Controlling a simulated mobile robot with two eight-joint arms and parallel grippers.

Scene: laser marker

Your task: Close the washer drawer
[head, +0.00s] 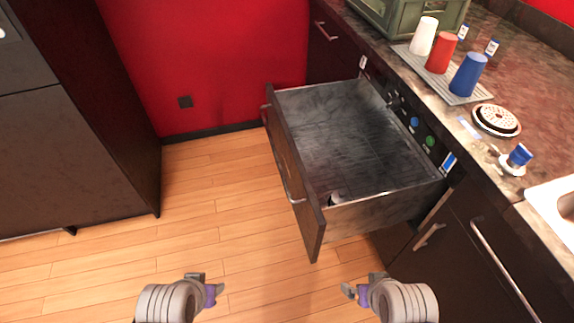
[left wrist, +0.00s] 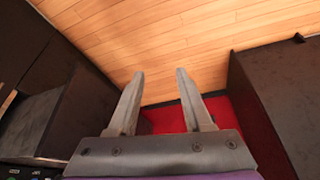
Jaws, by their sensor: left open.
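The washer drawer (head: 360,138) is pulled far out from under the counter, and its grey interior shows from above. Its dark front panel (head: 292,178) faces left and carries a metal handle (head: 282,165). A small pale object (head: 336,197) lies in the near corner of the drawer, too small to name. My left gripper (head: 216,290) is low in the head view, to the left of and nearer than the drawer, apart from it. In the left wrist view its two fingers (left wrist: 160,74) are spread with nothing between them. My right gripper (head: 350,290) is below the drawer's near corner, not touching it; its jaws are unclear.
A dark cabinet (head: 75,150) stands at left. The wooden floor (head: 215,215) between is clear.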

